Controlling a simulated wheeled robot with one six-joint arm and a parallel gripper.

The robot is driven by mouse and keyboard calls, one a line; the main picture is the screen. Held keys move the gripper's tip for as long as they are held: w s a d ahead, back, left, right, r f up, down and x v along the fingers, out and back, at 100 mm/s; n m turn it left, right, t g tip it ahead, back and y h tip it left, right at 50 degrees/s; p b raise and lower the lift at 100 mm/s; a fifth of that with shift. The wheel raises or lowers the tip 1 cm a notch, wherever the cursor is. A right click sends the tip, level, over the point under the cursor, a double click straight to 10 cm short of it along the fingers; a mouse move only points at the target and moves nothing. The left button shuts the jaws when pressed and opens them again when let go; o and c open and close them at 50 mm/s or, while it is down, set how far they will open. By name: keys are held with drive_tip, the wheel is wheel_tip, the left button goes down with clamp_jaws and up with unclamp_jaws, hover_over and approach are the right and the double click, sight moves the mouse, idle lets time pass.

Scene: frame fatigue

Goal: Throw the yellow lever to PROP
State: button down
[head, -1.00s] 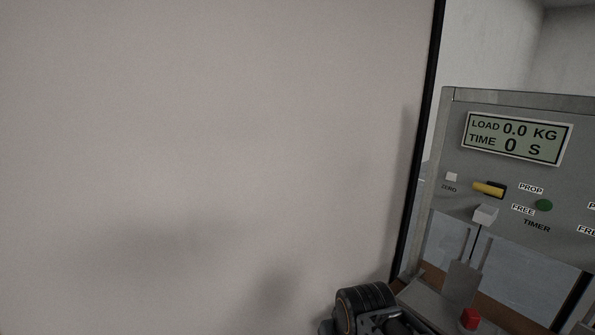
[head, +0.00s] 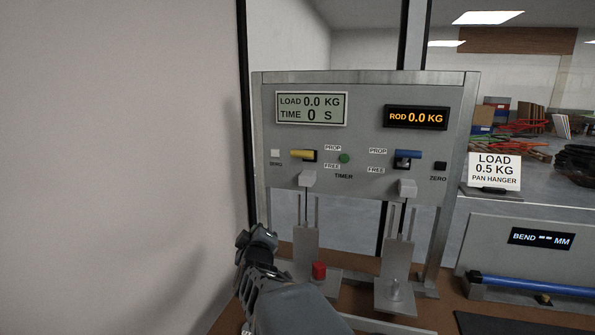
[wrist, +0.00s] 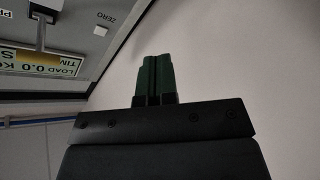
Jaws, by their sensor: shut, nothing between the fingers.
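The yellow lever (head: 301,154) sticks out of the upper left of the grey test panel (head: 365,95), left of the PROP (head: 333,147) and FREE (head: 332,166) labels. It lies roughly level, its height nearer PROP than FREE. In the wrist view the panel is upside down, and a yellow bar that looks like the lever (wrist: 36,54) shows at the left. My gripper (wrist: 153,60) is shut and empty, with dark green fingers in front of the pale wall, apart from the lever. In the head view my arm rises from below left of the panel; the fingertips cannot be made out there.
A blue lever (head: 408,154) sits to the right on the same panel. A white ZERO button (head: 275,153) is left of the yellow lever. Hangers and a red block (head: 319,270) stand below. A pale wall (head: 120,160) closes off the left.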

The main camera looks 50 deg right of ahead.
wheel_tip(320, 180, up, 6)
drive_tip(key=s+d+n+g+h, duration=0.1)
drive_tip(key=s+d+h, duration=0.2)
drive_tip(key=h, duration=0.3)
drive_tip(key=n+g+h+p, duration=0.2)
drive_tip(key=h+p, duration=0.1)
drive_tip(key=h, duration=0.1)
approach(300, 155)
drive_tip(key=x, duration=0.7)
drive_tip(key=shift+w+d, duration=0.1)
drive_tip(key=shift+d, duration=0.15)
drive_tip(key=shift+r, duration=0.1)
